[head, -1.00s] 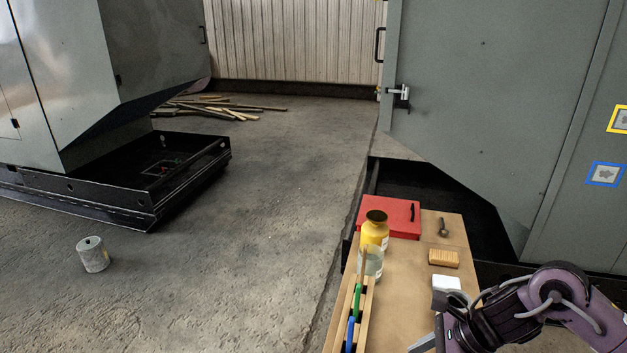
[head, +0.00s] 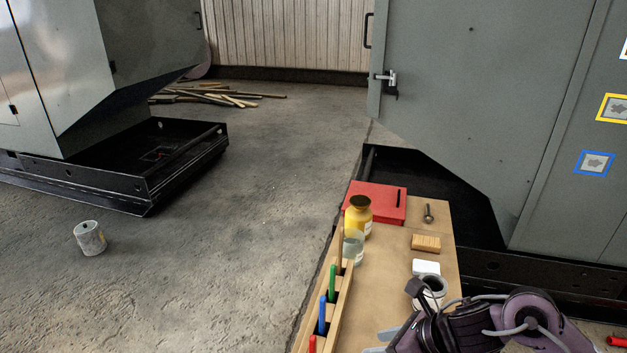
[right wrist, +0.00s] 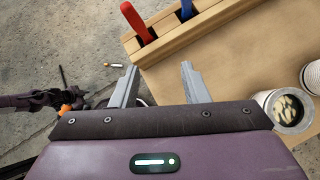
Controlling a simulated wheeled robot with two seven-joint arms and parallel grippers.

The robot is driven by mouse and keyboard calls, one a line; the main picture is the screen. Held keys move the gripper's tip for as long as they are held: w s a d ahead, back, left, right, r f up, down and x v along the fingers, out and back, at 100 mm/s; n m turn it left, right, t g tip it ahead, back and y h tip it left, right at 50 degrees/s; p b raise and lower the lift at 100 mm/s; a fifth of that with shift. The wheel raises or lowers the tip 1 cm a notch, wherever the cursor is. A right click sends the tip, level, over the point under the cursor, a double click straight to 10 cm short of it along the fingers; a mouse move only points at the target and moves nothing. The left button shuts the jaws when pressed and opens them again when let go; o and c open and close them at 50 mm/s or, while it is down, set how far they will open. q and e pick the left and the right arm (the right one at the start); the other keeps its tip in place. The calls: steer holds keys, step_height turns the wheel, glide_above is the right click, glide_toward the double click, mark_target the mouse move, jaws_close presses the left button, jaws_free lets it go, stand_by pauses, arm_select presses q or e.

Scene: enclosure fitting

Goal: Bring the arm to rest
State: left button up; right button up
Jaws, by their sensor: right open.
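My right gripper (head: 378,342) is at the bottom of the head view, over the near part of the wooden bench board (head: 385,285). In the right wrist view its two grey fingers (right wrist: 158,72) stand apart with nothing between them. They point toward the wooden rack's end and the floor beside it. My right arm (head: 485,325) reaches in from the lower right, bent, and hides the near right part of the board. A dark purplish jointed shape at the left of the right wrist view may be my left arm. No left gripper can be made out.
A grey cabinet (head: 470,110) stands behind.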

steer(key=a+m+t, duration=0.3)
steer(key=a+m, duration=0.1)
steer(key=m, duration=0.4)
steer(key=s+d+f+m+g+h, duration=0.15)
steer(key=s+d+m, duration=0.3)
steer(key=m, duration=0.75)
steer(key=s+d+f+m+g+h, duration=0.1)
steer(key=s+d+f+m+h, duration=0.3)
steer(key=m, duration=0.8)
steer(key=s+d+r+m+g+h, duration=0.15)
steer(key=s+m, duration=0.45)
steer(key=m, duration=0.6)
step_height(320, 180, down, 31)
steer(key=s+n+g, duration=0.1)
steer(key=s, duration=0.1)
steer(key=s+d+f, duration=0.2)
steer(key=s+f, duration=0.6)
steer(key=s, duration=0.1)
steer(key=s+d+f+g, duration=0.1)
steer(key=s+d+f, duration=0.1)
steer(key=s+f, duration=0.7)
steer(key=shift+s+d+f, duration=0.2)
steer(key=shift+s, duration=0.5)
